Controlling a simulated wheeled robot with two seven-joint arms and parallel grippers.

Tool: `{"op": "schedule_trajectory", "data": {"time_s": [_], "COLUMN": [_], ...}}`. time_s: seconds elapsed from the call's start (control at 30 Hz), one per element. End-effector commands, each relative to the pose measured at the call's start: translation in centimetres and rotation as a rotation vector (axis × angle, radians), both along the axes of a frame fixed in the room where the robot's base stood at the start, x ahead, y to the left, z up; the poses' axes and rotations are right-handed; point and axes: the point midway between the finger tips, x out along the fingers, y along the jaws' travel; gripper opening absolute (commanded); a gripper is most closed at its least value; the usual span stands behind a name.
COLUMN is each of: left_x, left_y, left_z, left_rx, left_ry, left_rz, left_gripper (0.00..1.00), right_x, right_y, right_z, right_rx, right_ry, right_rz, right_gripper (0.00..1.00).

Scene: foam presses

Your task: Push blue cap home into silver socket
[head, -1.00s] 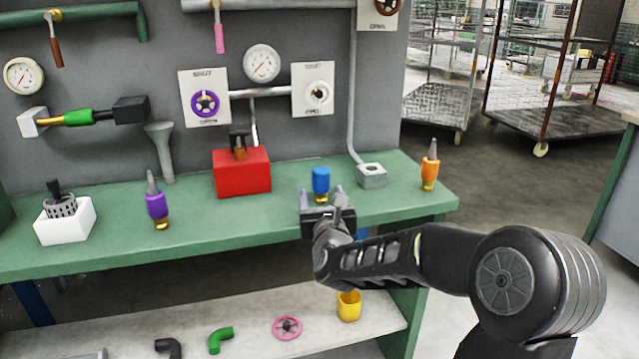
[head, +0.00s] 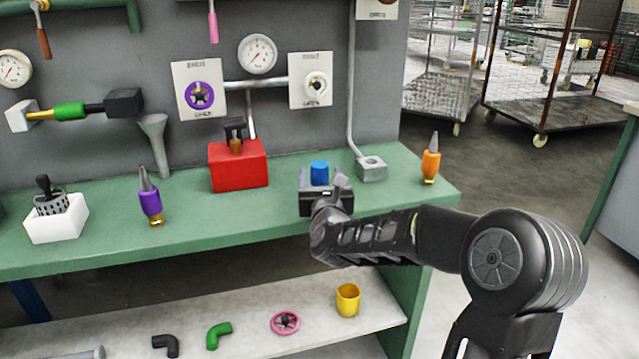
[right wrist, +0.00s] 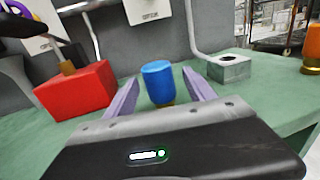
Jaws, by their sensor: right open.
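The blue cap (head: 319,172) stands upright on the green bench, with a brass-coloured lower end showing in the right wrist view (right wrist: 158,82). My right gripper (head: 325,182) is open. Its two fingers reach toward the cap, one on each side, and the cap shows between their tips in the right wrist view (right wrist: 161,88); I cannot tell whether they touch it. The silver socket (head: 371,169) is a grey block with a round hole in its top, to the right of the cap, below a conduit. It also shows in the right wrist view (right wrist: 230,69). My left gripper is out of view.
A red box (head: 238,166) stands left of the cap. An orange bottle-like piece (head: 430,163) stands near the bench's right end, and a purple one (head: 150,202) at the left. A grey wall with gauges and valves rises behind.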

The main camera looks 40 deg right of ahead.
Motion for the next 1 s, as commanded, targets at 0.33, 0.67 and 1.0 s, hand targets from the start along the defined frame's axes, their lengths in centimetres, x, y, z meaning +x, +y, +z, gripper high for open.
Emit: {"op": "schedule_trajectory", "data": {"time_s": [0.33, 0.67, 1.0], "left_x": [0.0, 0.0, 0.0], "left_y": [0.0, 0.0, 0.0], "left_z": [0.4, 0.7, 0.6], "left_rx": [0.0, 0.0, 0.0], "left_ry": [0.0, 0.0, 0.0], "left_rz": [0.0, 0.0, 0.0], "left_gripper": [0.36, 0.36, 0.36], "right_x": [2.0, 4.6, 4.5], "right_y": [-1.1, -2.5, -2.5], "right_z": [0.0, 0.0, 0.0], "right_rx": [0.004, 0.002, 0.001], "right_ry": [0.0, -0.001, -0.001], "right_rz": [-0.001, 0.0, 0.0], "right_gripper": [0.63, 0.63, 0.63]}}
